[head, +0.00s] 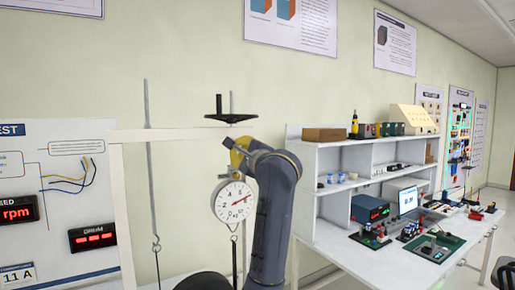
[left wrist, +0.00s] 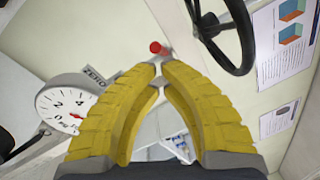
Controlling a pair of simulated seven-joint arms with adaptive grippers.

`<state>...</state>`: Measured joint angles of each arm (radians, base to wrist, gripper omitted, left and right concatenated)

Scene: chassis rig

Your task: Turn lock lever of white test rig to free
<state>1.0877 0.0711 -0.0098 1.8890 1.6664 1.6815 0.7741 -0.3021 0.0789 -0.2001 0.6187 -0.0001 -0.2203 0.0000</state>
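The white test rig (head: 121,215) stands at centre left in the head view, with a round dial gauge (head: 234,201) and a black handwheel (head: 231,118). The dial (left wrist: 68,108) and handwheel (left wrist: 235,35) also show in the left wrist view. My left gripper (left wrist: 156,72) has its yellow fingers brought together at the tips. A small red-ended part (left wrist: 155,47), which looks like the lock lever, shows just beyond the tips. I cannot tell whether it is pinched between them. In the head view the gripper (head: 237,152) is just above the dial, mostly hidden by my arm. My right gripper is out of view.
A white workbench with shelves (head: 350,170) stands at the right, holding a laptop (head: 408,201) and small equipment. A display panel (head: 60,200) is at the left. Thin rods and hooks hang around the rig. The handwheel is close above the gripper.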

